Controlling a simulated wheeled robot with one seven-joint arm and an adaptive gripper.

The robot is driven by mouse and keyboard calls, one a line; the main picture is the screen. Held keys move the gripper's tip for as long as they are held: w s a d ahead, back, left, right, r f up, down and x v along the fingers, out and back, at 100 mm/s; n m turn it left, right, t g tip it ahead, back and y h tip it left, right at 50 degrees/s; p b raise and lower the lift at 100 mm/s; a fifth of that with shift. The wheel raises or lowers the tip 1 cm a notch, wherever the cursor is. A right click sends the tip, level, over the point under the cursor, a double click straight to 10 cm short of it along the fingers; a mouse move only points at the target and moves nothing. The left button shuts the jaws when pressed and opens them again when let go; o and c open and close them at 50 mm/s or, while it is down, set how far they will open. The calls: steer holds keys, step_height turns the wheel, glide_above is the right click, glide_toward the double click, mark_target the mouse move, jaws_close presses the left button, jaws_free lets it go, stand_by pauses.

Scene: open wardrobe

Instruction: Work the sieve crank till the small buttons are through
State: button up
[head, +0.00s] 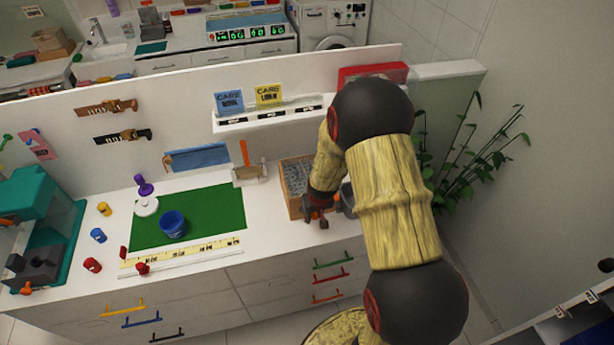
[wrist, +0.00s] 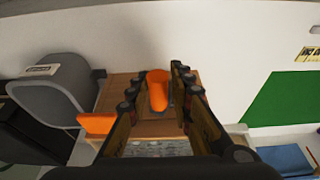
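The sieve is a wooden box (head: 292,205) with grey, speckled contents, at the right end of the counter. My gripper (head: 322,208) is at its front right side, and my arm hides part of it. In the wrist view, an orange knob (wrist: 158,90), seemingly the crank handle, stands between the two fingers of my gripper (wrist: 156,88). Gaps show on both sides of the knob, so the fingers look open around it. The wooden box (wrist: 120,84) lies behind it, and a strip of grey mesh or contents (wrist: 160,149) shows below. Single buttons are too small to tell.
A grey bin (wrist: 58,88) and an orange piece (wrist: 97,123) are close to the gripper's left in the wrist view. A green mat (head: 215,210) with a blue cup (head: 173,224) lies left of the sieve. A low wall (head: 130,145) stands behind the counter.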

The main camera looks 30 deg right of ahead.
steer(key=a+p, duration=0.2)
steer(key=p, duration=0.3)
steer(key=w+a+p, duration=0.1)
steer(key=a+p, duration=0.1)
steer(key=p, duration=0.2)
steer(key=shift+w+a+r+p, duration=0.1)
steer(key=shift+p, duration=0.3)
